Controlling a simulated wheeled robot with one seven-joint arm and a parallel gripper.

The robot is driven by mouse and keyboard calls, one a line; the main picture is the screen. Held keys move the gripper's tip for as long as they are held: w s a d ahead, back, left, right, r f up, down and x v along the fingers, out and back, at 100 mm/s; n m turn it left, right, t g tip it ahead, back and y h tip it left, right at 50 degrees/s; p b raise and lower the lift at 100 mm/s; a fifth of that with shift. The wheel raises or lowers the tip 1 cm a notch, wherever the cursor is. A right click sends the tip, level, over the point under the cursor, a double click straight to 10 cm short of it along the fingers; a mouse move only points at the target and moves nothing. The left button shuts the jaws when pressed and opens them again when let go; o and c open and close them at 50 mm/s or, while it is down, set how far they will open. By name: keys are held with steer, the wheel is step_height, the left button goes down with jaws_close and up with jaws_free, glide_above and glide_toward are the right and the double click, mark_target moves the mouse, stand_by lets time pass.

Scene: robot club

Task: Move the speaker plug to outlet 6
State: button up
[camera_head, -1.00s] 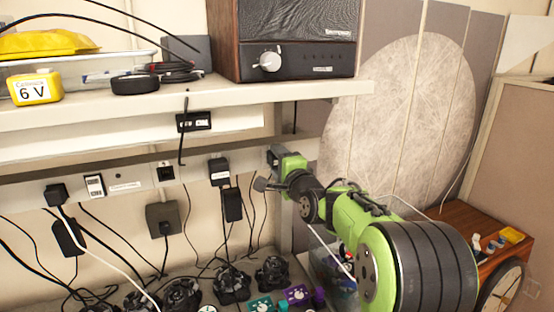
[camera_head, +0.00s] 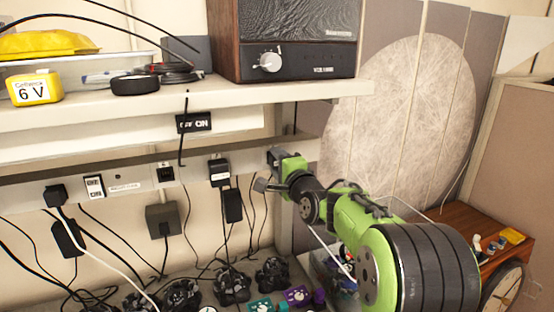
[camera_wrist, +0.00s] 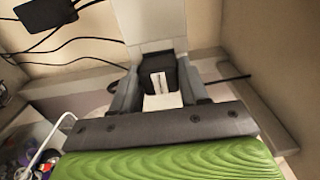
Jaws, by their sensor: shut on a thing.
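The power strip (camera_head: 305,148) runs along the wall under the shelf, and its pale face shows in the wrist view (camera_wrist: 150,22). My gripper (camera_head: 271,168) is at the strip's right end. In the wrist view its two fingers (camera_wrist: 158,98) are shut on a black plug (camera_wrist: 158,68) with a white label too small to read. The plug is at or against the strip's face; I cannot tell how deep it sits. In the head view the plug is hidden by my gripper. The wooden speaker (camera_head: 293,40) stands on the shelf above.
Other black plugs sit in the strip at the middle (camera_head: 219,170) and left (camera_head: 56,194). A switch (camera_head: 93,187) is on the strip. Cables hang below over several black wheels (camera_head: 232,284). The shelf edge (camera_head: 130,108) overhangs the strip. A wooden cabinet (camera_head: 470,222) stands at right.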

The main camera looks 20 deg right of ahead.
steer(key=shift+s+f, duration=0.1)
steer(key=shift+s, duration=0.05)
steer(key=shift+s+b, duration=0.5)
steer(key=shift+s, duration=0.15)
steer(key=shift+s, duration=0.35)
steer(key=s+b, duration=0.2)
steer(key=s, duration=0.1)
steer(key=shift+s, duration=0.2)
